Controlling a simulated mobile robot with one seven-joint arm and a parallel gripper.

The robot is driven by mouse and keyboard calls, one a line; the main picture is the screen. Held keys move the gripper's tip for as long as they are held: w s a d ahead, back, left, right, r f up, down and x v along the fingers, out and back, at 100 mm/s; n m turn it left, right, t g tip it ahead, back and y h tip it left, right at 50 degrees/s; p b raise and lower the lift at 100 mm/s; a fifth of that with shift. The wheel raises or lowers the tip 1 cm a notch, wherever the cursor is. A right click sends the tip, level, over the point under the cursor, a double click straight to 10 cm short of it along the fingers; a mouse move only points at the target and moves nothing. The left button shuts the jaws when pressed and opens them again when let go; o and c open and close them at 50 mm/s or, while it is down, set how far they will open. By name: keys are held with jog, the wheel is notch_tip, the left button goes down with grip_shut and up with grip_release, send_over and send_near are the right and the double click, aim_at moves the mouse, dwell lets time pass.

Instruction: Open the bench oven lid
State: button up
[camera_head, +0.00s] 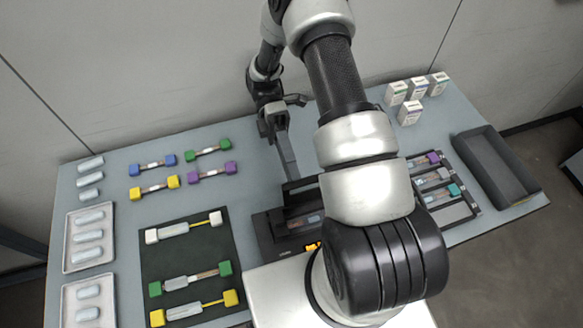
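The bench oven (265,238) is a dark box near the table's middle front, with a small lit orange display on its front. A dark panel that looks like its lid (298,186) stands up at its back edge, and a small item shows inside; my arm hides the right part of the oven. My gripper (287,160) is behind the oven, with a long grey finger reaching down towards the raised panel. I cannot tell whether it touches the panel or how far apart the fingers are.
A dark mat (190,252) with several coloured-end pieces lies left of the oven. More such pieces and white trays (72,262) lie farther left. A rack (462,212), an empty dark bin (497,165) and small white boxes (409,112) are at the right. The back middle is mostly clear.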

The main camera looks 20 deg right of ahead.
notch_tip(320, 180, up, 10)
jog(key=p, duration=0.1)
dwell(0.5)
jog(key=shift+c, duration=0.2)
